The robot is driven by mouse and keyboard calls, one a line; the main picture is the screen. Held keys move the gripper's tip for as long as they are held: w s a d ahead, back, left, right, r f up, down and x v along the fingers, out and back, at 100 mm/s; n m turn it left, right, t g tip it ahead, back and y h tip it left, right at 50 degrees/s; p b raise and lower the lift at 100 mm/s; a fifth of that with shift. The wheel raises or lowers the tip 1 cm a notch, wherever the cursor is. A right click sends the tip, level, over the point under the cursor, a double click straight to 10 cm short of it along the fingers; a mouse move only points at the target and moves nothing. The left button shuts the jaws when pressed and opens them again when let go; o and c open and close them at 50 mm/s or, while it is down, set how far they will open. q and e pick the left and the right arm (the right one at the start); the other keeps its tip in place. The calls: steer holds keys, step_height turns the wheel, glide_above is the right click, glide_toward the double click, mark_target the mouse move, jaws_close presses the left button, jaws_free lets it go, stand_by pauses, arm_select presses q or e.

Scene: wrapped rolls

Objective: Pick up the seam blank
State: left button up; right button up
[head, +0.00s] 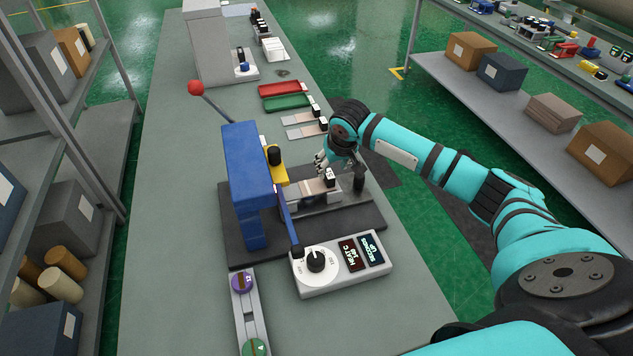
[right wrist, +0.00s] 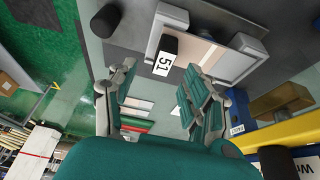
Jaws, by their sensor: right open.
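A flat pale blank (head: 315,187) with an upright black grip lies in the grey fixture of the blue press, which looks like the seam blank. In the right wrist view the pale blank (right wrist: 198,50) lies in its holder, and its black grip carries a white label reading 51 (right wrist: 165,57). My right gripper (head: 322,160) is just behind the fixture. In the right wrist view its green-padded fingers (right wrist: 160,92) are apart with nothing between them, short of the grip. Similar flat plates with black grips (head: 303,131) lie farther back. My left gripper is out of view.
The blue press (head: 247,165) stands left of the fixture, its red-knobbed lever (head: 196,88) raised. A dial control box (head: 328,265) lies in front. Red (head: 284,88) and green trays (head: 287,102) lie behind. The bench (head: 180,200) is clear on the left.

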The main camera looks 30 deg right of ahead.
mark_target(329, 174)
steer(key=x, duration=0.2)
steer(key=p+x, duration=0.1)
steer(key=x, duration=0.1)
steer(key=shift+a+f+p, duration=0.25)
steer(key=shift+p, duration=0.05)
steer(key=shift+f, duration=0.25)
jaws_close()
